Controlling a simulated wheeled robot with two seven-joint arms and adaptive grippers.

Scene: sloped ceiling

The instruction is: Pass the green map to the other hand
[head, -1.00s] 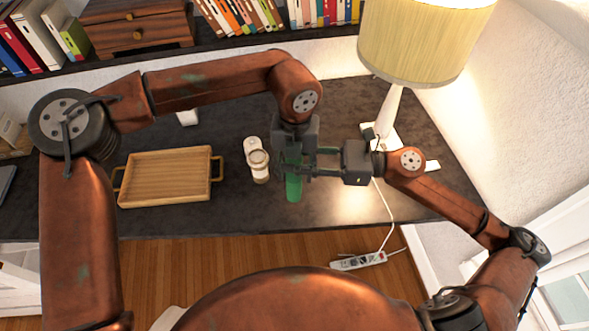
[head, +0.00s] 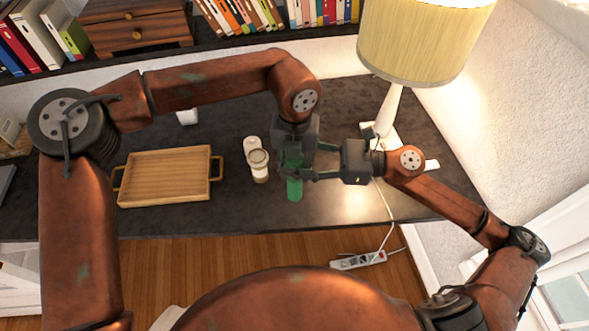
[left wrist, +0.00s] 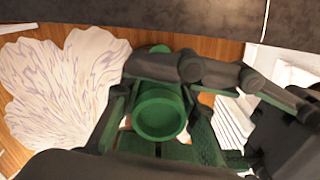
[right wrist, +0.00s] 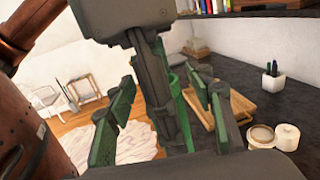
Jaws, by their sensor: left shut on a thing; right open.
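The green map is a rolled green tube (head: 294,189), hanging roughly upright above the desk's front part. My left gripper (head: 292,160) reaches down from above and is shut on it. In the left wrist view the map (left wrist: 160,113) shows end-on as a round, hollow green end between the fingers. In the right wrist view the left gripper's dark fingers partly hide the map (right wrist: 179,108). Whether the right fingers touch it cannot be told.
A wooden tray (head: 122,203) lies on the dark desk (head: 240,221) to the left. Two round jars (head: 258,165) stand close to the left of the map. A lamp (head: 392,112) stands behind my right gripper. A power strip (head: 358,260) lies on the floor.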

